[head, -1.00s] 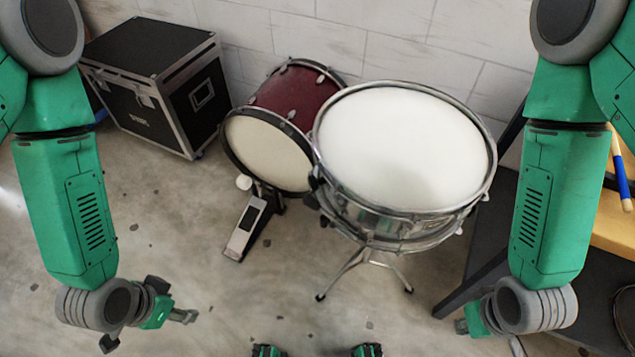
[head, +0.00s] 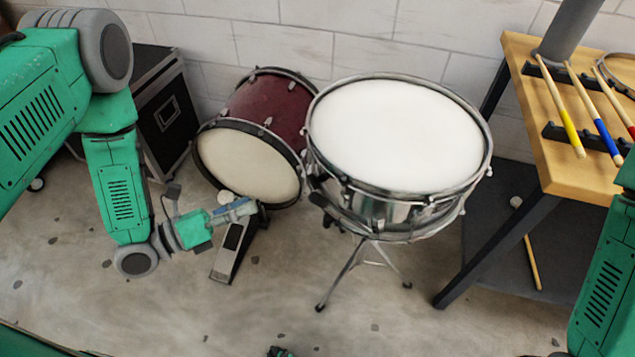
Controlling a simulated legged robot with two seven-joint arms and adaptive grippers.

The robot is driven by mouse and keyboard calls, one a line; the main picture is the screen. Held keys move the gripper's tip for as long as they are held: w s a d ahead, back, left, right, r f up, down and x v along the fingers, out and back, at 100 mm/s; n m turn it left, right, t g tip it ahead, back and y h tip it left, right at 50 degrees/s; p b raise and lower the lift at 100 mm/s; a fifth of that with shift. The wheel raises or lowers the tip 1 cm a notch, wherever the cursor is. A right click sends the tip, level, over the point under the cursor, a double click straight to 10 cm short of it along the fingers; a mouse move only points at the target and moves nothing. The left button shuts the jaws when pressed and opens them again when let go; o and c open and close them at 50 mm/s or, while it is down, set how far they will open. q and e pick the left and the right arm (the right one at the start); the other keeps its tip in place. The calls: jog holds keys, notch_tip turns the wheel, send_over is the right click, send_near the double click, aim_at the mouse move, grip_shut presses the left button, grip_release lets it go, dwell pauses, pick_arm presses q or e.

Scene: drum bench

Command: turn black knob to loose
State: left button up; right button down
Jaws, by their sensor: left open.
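The snare drum (head: 395,135) stands on a tripod stand with its white head up. A small black knob (head: 320,200) shows on the left side of its chrome shell; its exact setting is too small to read. My left gripper (head: 243,208) is open and empty, pointing right toward the drum. In the picture it overlaps the bass drum pedal and lies left of the knob, apart from it. My right gripper is out of view; only part of its arm shows at the lower right edge.
A dark red bass drum (head: 270,105) with a pedal (head: 231,250) stands left of the snare. A black case (head: 165,115) is behind my left arm. A wooden bench (head: 555,165) with several drumsticks is at right.

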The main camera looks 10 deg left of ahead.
pick_arm(q)
send_near(309, 182)
jog(key=w+d, duration=0.1)
jog(key=d, duration=0.2)
jog(key=w+d, duration=0.1)
jog(key=w, duration=0.1)
jog(key=w+d+b, duration=0.1)
jog(key=w+d, duration=0.1)
jog(key=w, duration=0.1)
jog(key=shift+w+d+f+b, duration=0.1)
jog(key=shift+w+f+b, duration=0.1)
jog(key=shift+w+b, duration=0.15)
jog(key=shift+w+d+r, duration=0.1)
jog(key=shift+w+d, duration=0.15)
jog(key=shift+d, duration=0.85)
jog(key=shift+w+a, duration=0.1)
jog(key=shift+a, duration=0.25)
grip_shut()
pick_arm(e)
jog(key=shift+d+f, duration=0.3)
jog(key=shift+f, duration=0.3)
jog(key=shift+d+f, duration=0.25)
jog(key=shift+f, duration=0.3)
